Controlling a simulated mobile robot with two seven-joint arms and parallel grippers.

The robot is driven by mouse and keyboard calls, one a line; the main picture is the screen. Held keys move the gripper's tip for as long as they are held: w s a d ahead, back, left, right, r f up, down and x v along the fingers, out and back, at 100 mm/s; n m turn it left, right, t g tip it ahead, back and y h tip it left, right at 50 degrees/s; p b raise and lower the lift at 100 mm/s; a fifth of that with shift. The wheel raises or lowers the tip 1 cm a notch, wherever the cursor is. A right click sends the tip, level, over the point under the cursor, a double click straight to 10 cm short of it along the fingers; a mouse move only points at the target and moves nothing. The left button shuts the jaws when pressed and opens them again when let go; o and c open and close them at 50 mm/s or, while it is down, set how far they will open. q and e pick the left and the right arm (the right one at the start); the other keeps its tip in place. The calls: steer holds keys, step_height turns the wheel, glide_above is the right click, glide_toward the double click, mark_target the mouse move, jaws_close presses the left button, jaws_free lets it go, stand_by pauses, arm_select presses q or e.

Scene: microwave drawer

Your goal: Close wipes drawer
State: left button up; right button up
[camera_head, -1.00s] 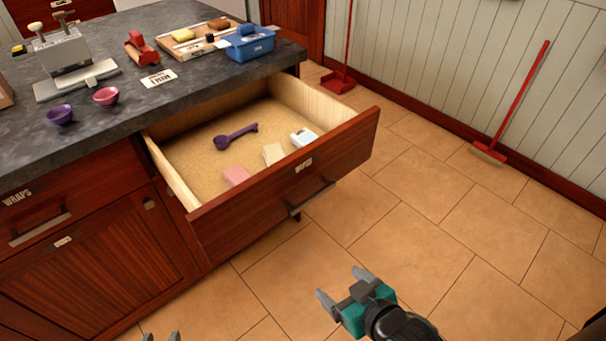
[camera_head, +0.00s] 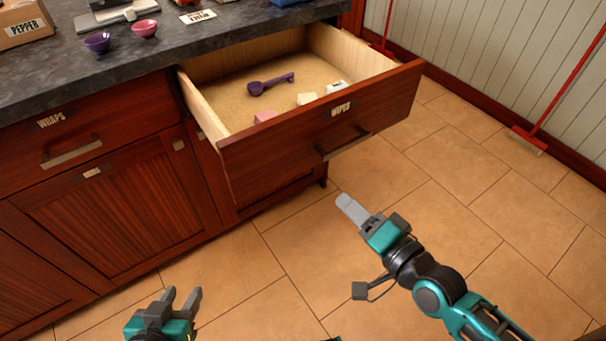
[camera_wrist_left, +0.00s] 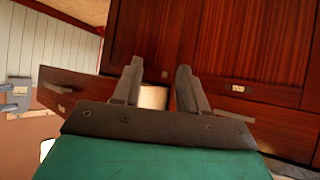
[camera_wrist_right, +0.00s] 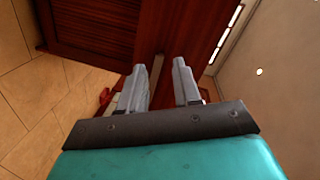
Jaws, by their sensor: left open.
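The wipes drawer (camera_head: 275,149), with dark red wood and a WIPES label, is pulled out from under the counter. Its bar handle (camera_head: 345,143) is on the front. Inside lie a purple scoop (camera_head: 270,84), a pink block (camera_head: 265,117), a cream block (camera_head: 307,99) and a small white item (camera_head: 336,88). My right gripper (camera_head: 351,208) is in front of and below the handle, apart from it. Its fingers are spread and empty in the right wrist view (camera_wrist_right: 160,85). My left gripper (camera_head: 182,294) is open and empty, low and left of the drawer; it also shows in the left wrist view (camera_wrist_left: 157,80).
The shut WRAPS drawer (camera_head: 110,128) and a cabinet door (camera_head: 110,215) are left of the open drawer. Purple (camera_head: 97,42) and pink (camera_head: 144,27) bowls stand on the counter (camera_head: 40,80). A red broom (camera_head: 560,90) leans at the right wall. The tiled floor before the drawer is clear.

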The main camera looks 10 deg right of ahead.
mark_target(300, 146)
steer(key=m, duration=0.2)
steer(key=r+m+t+b, duration=0.1)
steer(key=m, duration=0.1)
steer(key=shift+w+y, duration=0.25)
steer(key=shift+y, duration=0.05)
steer(key=shift+c, duration=1.4)
steer(key=shift+w+d+r+m, duration=0.1)
steer(key=shift+r+m, duration=0.05)
steer(key=shift+m, duration=0.25)
steer(key=shift+c, duration=0.8)
steer(key=shift+w+r, duration=0.15)
steer(key=shift+w, duration=0.05)
jaws_close()
arm_select(q)
steer(key=shift+s+f+b, duration=0.2)
steer(key=shift+f+b, duration=0.5)
steer(key=shift+f, duration=0.2)
arm_select(e)
steer(key=x, duration=1.3)
steer(key=shift+w+r, duration=0.15)
steer(key=shift+w, duration=0.15)
